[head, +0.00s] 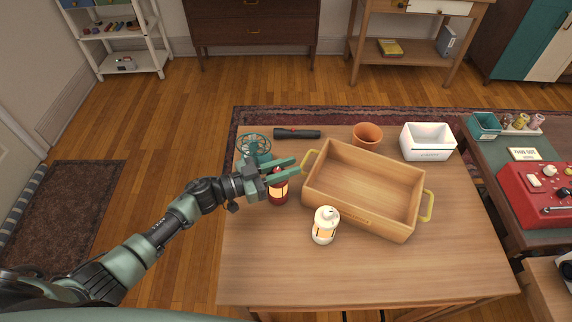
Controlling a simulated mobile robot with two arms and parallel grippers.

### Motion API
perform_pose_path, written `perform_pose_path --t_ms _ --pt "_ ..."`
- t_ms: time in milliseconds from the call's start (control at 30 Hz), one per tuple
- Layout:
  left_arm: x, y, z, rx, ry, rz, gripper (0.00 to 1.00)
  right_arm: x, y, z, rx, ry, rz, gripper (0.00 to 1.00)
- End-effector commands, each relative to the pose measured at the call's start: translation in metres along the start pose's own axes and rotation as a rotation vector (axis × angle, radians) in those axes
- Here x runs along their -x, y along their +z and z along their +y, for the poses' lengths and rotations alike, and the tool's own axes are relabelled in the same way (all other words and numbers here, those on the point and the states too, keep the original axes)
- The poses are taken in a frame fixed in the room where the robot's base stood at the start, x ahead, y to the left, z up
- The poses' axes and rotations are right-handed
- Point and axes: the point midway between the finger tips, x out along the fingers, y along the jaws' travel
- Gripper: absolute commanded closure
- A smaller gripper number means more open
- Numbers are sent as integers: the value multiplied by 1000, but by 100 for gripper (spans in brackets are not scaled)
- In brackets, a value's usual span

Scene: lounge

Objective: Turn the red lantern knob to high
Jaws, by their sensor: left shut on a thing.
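The red lantern (279,194) stands upright on the wooden table, left of the wooden crate, with a lit warm panel. My left gripper (295,166) reaches over its top from the left and is shut on the lantern's upper part. The fingers cover that part, so the knob and its setting are hidden. A white lantern (324,227), also lit, stands nearer to me in front of the crate. My right gripper is not in view.
The open wooden crate (322,199) with yellow handles is close on the right. The table's front (400,275) is clear.

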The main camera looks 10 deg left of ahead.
Motion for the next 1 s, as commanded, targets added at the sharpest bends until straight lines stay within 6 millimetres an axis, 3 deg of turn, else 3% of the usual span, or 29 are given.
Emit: perform_pose_path --t_ms 300,1000 --pt "0 2 6 -3 222 0 100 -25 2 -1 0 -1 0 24" --pt "0 1 8 1 241 1 100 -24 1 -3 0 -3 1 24"
